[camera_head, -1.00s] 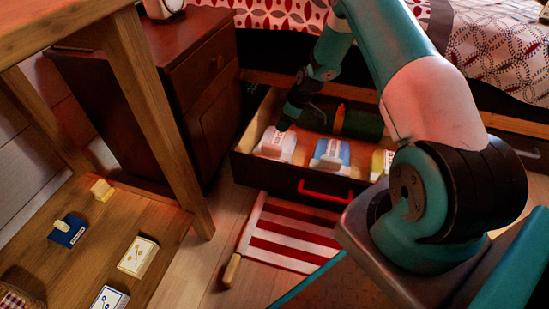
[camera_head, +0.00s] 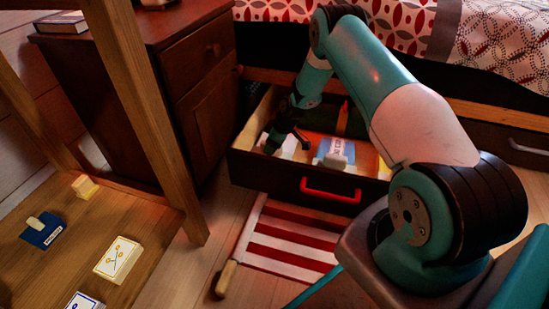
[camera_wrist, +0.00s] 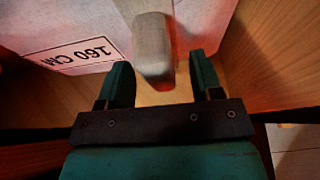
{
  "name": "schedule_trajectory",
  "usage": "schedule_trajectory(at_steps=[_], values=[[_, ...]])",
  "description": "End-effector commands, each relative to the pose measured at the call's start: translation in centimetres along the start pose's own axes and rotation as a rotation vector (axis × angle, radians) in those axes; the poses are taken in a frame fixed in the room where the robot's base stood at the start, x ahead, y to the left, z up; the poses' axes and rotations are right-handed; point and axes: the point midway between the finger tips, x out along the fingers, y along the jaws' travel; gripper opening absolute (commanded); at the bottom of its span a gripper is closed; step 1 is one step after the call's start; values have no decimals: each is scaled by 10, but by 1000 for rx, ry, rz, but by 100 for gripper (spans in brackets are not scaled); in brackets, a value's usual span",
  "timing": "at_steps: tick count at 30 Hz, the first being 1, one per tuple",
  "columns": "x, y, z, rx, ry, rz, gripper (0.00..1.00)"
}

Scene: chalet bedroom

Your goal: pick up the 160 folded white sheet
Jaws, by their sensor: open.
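The folded white sheet (camera_wrist: 80,40) lies in the left end of the open drawer. Its "160 CM" label appears upside down in the wrist view. A pale grey block-like grip (camera_wrist: 153,45) stands out from it. In the head view only a little of the white sheet (camera_head: 290,148) shows, as my gripper (camera_head: 287,142) covers much of it. In the wrist view my gripper (camera_wrist: 162,80) is open, with the grey grip between and just ahead of its fingertips. I cannot tell whether either finger touches it.
The drawer (camera_head: 262,166) has wooden walls close around my gripper and a red handle (camera_head: 330,192). A blue-and-white folded sheet (camera_head: 333,150) lies to the right. A dark wooden cabinet (camera_head: 200,90) stands left of the drawer. A wooden table (camera_head: 150,215) fills the lower left.

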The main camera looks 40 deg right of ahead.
Motion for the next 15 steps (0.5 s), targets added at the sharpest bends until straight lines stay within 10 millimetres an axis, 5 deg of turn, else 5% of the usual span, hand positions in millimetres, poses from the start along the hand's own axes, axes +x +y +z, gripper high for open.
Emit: schedule_trajectory(at_steps=[8,15], values=[[6,0,-1,-1,1,1,60],[6,0,-1,-1,0,1,4]])
